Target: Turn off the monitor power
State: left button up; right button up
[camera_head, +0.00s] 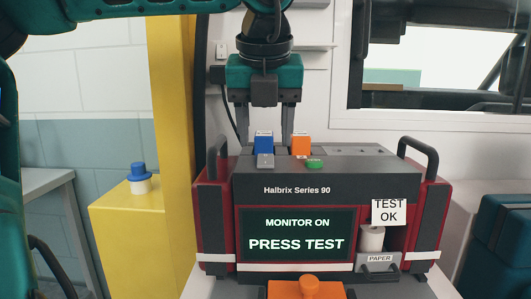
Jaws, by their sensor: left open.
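The monitor (297,191) is a dark grey and red box marked "Halbrix Series 90". Its screen (296,235) reads "MONITOR ON" and "PRESS TEST". On its top are a blue block (264,144), an orange block (301,145), a grey piece (265,161) in front of the blue one, and a green button (314,164). My left gripper (264,129) points down over the top with fingers apart, one on each side of the blue block in the picture. Whether it touches anything is unclear. My right gripper is not in view.
Carry handles (417,152) rise at the monitor's sides. A "TEST OK" slip (389,211) sticks out above a paper roll (372,238). An orange knob (309,286) is in front. A blue-capped jar (139,178) stands on a yellow ledge at left. Teal cases (500,245) are at right.

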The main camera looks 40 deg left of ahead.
aim_at(265, 159)
pick_arm(q)
jog(key=shift+x, duration=1.8)
